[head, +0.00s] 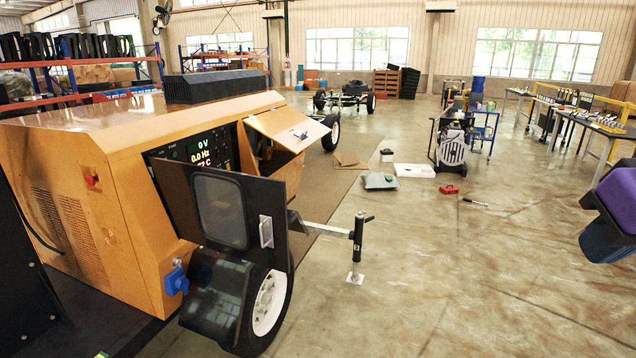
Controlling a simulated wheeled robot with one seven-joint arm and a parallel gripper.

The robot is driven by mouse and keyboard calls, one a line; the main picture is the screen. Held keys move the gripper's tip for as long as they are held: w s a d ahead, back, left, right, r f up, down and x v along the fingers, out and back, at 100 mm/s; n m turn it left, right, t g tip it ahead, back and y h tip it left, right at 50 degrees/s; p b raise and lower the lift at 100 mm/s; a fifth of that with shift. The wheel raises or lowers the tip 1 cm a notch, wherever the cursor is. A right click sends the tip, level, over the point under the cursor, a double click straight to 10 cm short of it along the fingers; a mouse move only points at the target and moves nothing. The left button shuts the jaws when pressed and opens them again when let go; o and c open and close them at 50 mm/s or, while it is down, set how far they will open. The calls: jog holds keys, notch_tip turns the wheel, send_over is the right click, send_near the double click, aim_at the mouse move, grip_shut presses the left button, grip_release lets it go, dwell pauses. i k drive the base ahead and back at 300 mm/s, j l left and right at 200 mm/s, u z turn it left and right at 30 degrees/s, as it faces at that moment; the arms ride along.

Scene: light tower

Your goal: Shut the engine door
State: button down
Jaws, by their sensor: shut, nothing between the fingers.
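The orange light tower unit (110,130) stands at the left. An orange door (292,128) with a small label stands open at its far front corner, angled outward, with a dark opening behind its upper edge; I take it to be the engine door. Nearer, a black door with a window (222,207) and a pale handle stands open beside the lit control panel (202,150) and hides part of the body behind it. No gripper fingers show; only a purple, black and blue part, probably of my arm, shows at the right edge, well apart from both doors.
A wheel with a black fender (240,300) and a drawbar with an upright jack (357,245) stick out at the front of the unit. A red toolbox (449,189) and flat pieces lie on the floor beyond.

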aim_at(290, 129)
jog(key=i, duration=3.85)
